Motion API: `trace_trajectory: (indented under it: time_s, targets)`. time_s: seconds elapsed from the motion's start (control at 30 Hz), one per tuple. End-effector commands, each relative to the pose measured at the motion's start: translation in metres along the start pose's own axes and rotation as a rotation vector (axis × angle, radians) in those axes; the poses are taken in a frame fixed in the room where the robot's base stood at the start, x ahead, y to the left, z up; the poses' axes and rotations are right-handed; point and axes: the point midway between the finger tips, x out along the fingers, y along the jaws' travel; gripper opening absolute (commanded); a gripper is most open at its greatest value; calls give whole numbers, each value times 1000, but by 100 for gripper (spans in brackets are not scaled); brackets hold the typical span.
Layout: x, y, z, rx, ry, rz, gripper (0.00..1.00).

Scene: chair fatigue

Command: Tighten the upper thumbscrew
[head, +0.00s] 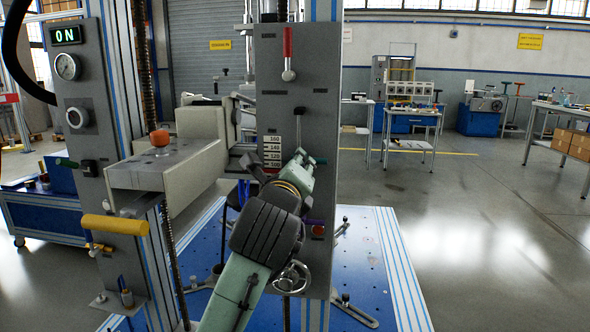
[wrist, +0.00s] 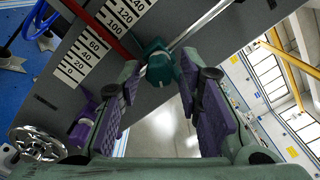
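The upper thumbscrew, a teal knob (wrist: 158,68), sits on the grey panel's edge in the wrist view. In the head view it is partly hidden beside my gripper (head: 304,163). My gripper (wrist: 157,88) is open, with purple pads on both sides and a clear gap between them. The knob lies in line with this gap, around the fingertips; I cannot tell whether a pad touches it. A lower purple thumbscrew (wrist: 84,122) shows left of the left finger.
The grey panel (head: 270,75) carries a white number scale (wrist: 88,48), a red-handled lever (head: 288,55) and a handwheel (head: 291,278). A grey block (head: 165,165) with an orange knob (head: 159,138) juts out at left.

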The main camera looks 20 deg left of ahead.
Motion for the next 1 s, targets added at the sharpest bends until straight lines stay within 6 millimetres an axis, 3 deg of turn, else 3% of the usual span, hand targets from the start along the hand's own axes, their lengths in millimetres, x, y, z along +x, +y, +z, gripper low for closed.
trace_trajectory:
  time_s: [0.47,1.0]
  targets:
    - [-6,0,1,0,-2,-1,41]
    - [-105,0,1,0,-2,-1,41]
